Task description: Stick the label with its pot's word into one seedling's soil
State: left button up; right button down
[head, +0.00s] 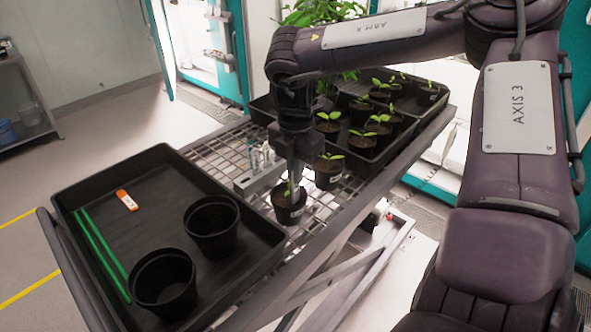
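My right gripper (293,178) points straight down over a small black seedling pot (291,208) on the wire-mesh cart top. Its fingertips are at the seedling's leaves and the soil, and I cannot tell whether they hold a label. The pot has a white printed mark on its side. A second seedling pot (328,176) with a white mark stands just behind it to the right. A grey rack (258,178) with small upright pieces stands left of the gripper; their wording is too small to read. My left gripper is not in view.
A black tray (72,190) at the left holds two empty black pots (212,226), green stakes (100,250) and an orange-and-white item (127,200). Black trays of several seedlings (362,142) stand behind. Bare mesh (215,152) lies left of the rack.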

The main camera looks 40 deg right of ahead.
jog(key=shift+f+b, duration=1.1)
jog(key=shift+f, duration=0.15)
dwell(0.3)
jog(key=c, duration=1.5)
grip_release()
jog(key=shift+c, duration=0.2)
notch_tip(320, 180, up, 8)
jog(key=shift+f+b, duration=0.25)
jog(key=shift+b, duration=0.4)
jog(key=shift+r+p, duration=0.4)
jog(key=shift+r, duration=0.2)
notch_tip(320, 180, up, 7)
jog(key=p, duration=0.7)
